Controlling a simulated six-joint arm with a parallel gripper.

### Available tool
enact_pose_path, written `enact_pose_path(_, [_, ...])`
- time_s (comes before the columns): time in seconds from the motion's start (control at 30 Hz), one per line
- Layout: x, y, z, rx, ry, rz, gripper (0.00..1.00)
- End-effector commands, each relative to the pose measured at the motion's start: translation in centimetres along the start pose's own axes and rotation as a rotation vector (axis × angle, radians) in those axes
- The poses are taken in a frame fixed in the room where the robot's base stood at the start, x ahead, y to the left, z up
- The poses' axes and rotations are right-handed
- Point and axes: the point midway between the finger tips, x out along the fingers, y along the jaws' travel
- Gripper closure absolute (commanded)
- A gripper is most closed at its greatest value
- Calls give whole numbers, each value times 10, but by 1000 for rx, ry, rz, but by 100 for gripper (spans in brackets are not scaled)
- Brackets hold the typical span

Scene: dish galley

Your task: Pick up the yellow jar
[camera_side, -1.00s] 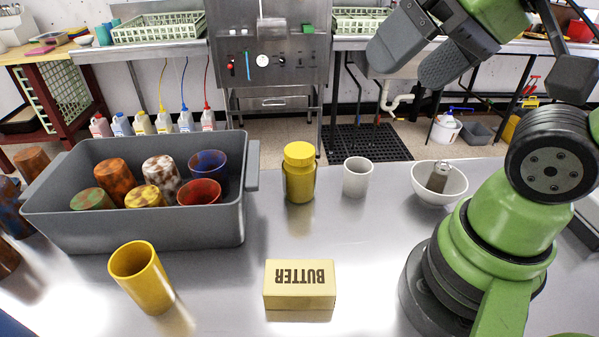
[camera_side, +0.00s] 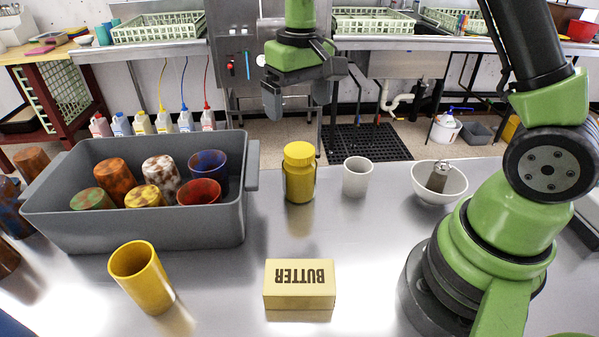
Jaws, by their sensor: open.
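The yellow jar (camera_side: 299,173) with a yellow lid stands upright on the steel counter, between the grey bin and the white cup. My gripper (camera_side: 296,112) is above the jar in the picture, pointing down, with its fingers apart and nothing between them. It is clear of the jar; how far it is behind or in front of it I cannot tell exactly.
A grey bin (camera_side: 150,230) with several coloured cups stands left of the jar. A white cup (camera_side: 357,177) is close on the right, and a white bowl (camera_side: 439,190) holding a shaker stands farther right. A yellow cup (camera_side: 141,277) and a butter box (camera_side: 299,285) are in front.

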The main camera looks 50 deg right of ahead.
Motion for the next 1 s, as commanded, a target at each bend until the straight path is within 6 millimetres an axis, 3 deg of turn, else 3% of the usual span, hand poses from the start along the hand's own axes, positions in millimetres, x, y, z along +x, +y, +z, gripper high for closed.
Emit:
enact_pose_path(0.8, [103,9,-6,-7,-30,13,8])
enact_pose_path(1.0, [112,9,-6,-7,-27,14,8])
